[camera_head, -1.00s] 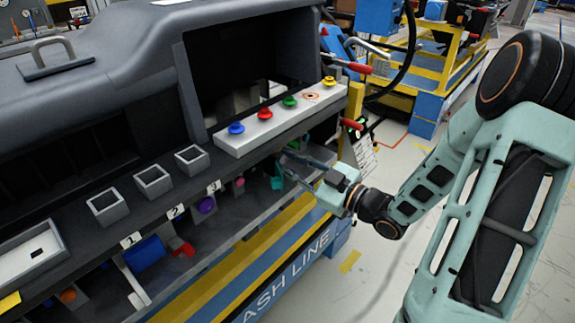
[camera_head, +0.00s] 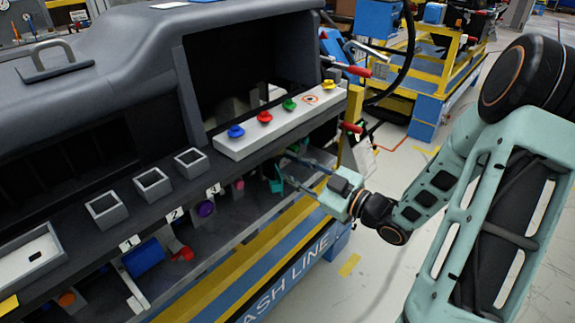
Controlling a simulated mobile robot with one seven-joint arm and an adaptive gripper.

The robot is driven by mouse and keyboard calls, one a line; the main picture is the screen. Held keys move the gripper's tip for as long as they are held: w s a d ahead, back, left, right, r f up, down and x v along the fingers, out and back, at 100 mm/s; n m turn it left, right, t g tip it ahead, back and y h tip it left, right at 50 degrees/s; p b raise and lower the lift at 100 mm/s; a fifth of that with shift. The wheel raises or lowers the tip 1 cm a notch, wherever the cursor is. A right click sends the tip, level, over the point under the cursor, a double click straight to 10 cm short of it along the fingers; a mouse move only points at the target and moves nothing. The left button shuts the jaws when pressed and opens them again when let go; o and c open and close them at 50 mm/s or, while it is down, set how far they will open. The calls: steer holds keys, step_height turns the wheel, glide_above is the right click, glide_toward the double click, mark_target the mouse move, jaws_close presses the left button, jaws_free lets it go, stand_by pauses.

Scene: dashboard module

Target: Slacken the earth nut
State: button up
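My gripper (camera_head: 290,169) reaches from the right into the shadowed bay under the dashboard's front ledge. Its two fingers look spread apart, with a dark gap between them. A teal-green piece (camera_head: 277,181) shows at the fingertips; I cannot tell whether it is a fixture or part of my gripper. I cannot pick out the earth nut for sure; the bay around the fingertips is dark and small in view. I see nothing clearly held.
A white strip (camera_head: 228,146) above the gripper carries blue, red, green and yellow knobs. Left in the bay are a purple knob (camera_head: 206,208), a blue cylinder (camera_head: 143,258) and a red piece (camera_head: 183,254). Open floor (camera_head: 375,275) lies to the right.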

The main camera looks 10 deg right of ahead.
steer(key=v, duration=1.1)
